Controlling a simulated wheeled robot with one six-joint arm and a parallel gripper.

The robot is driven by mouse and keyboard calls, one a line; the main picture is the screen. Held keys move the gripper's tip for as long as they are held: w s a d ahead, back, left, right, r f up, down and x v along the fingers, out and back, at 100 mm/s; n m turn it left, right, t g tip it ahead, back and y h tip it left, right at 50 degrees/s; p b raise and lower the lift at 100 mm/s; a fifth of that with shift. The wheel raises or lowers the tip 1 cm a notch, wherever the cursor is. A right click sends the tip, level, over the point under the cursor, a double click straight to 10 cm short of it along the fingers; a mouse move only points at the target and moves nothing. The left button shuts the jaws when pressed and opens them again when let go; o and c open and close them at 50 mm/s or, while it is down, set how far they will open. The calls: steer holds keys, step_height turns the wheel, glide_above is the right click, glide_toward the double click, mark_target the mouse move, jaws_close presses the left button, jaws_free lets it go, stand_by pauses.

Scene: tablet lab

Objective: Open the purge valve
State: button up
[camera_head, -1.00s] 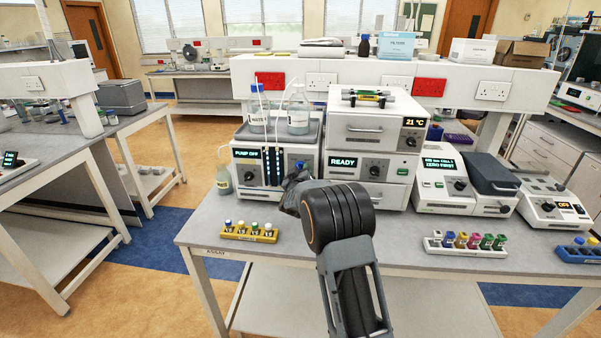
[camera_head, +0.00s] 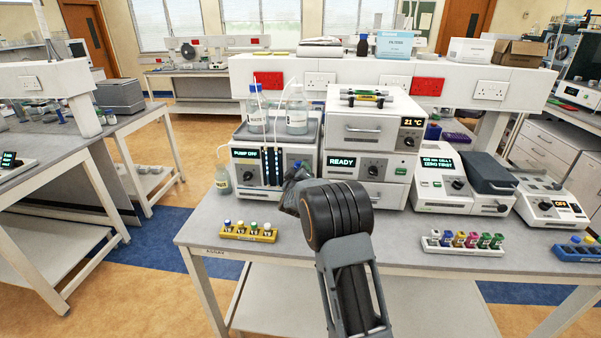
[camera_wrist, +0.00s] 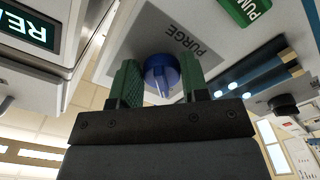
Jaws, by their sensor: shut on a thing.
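The purge valve is a round blue knob (camera_wrist: 162,75) on the pump's pale front, beside a grey label reading PURGE, in the wrist view. My gripper (camera_wrist: 160,82) has its two green fingers on either side of the knob, shut on it. A lighter blue ridge runs along the knob's face. In the head view the pump (camera_head: 244,171) reads PUMP OFF, and my gripper (camera_head: 297,175) is at the right part of its front. My wrist hides most of the knob there.
The unit reading READY (camera_head: 342,162) stands close to the right of my gripper. Two bottles (camera_head: 297,112) with tubing stand on the pump. A yellow vial rack (camera_head: 248,232) lies in front on the bench. A white vial rack (camera_head: 463,249) is further right.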

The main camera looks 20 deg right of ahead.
steer(key=shift+f, duration=0.1)
steer(key=o, duration=0.9)
steer(key=shift+c, duration=0.2)
steer(key=b+v, duration=0.2)
steer(key=v, duration=1.2)
steer(key=shift+b, duration=0.4)
